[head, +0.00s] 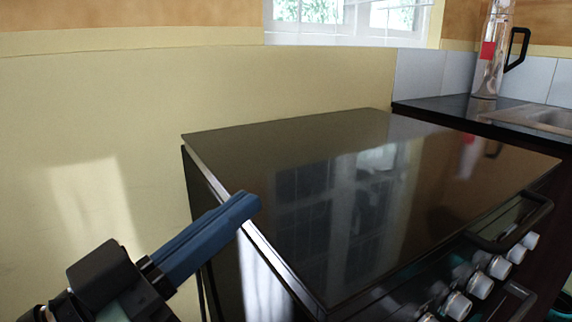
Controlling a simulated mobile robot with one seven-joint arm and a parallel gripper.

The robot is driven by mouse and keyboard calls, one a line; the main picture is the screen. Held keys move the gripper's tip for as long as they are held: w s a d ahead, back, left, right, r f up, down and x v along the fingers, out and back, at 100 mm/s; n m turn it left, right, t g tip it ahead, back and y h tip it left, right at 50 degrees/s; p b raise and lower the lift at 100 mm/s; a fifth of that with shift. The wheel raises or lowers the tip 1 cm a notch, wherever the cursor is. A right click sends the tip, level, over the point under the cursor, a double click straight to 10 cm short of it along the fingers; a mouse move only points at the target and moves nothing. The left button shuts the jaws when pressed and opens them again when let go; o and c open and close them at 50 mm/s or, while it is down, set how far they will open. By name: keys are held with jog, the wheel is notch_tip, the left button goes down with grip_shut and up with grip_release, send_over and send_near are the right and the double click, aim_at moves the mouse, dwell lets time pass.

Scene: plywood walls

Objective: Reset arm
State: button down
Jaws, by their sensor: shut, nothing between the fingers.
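My gripper (248,204) shows at the lower left in the head view, with long blue fingers pointing up and to the right. The fingers are shut against each other and hold nothing. Their tips appear in front of the left edge of the stove; I cannot tell how far they are from it. The rest of my arm runs out of the picture at the lower left.
A stove with a glossy dark top (330,170) fills the middle. Its knobs (480,285) and handle (512,222) face the lower right. A yellow wall (130,100) lies behind.

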jog(key=w+r+y, duration=0.1)
jog(key=w+d+r+n+t+y, duration=0.1)
jog(key=w+d+r+n+t+y+p, duration=0.1)
jog(key=w+r, duration=0.1)
jog(key=shift+y, duration=0.3)
jog(key=s+d+r+n+t+y+p, duration=0.25)
jog(key=r+t+y, duration=0.25)
jog(key=r, duration=0.4)
jog(key=s+d+r+n+t+y+p, duration=0.2)
jog(key=s+r+t+y, duration=0.25)
jog(key=r, duration=0.55)
notch_tip(320, 180, up, 36)
jog(key=p, duration=3.6)
jog(key=shift+w, duration=0.25)
jog(key=shift+a+g, duration=0.1)
jog(key=shift+g, duration=0.15)
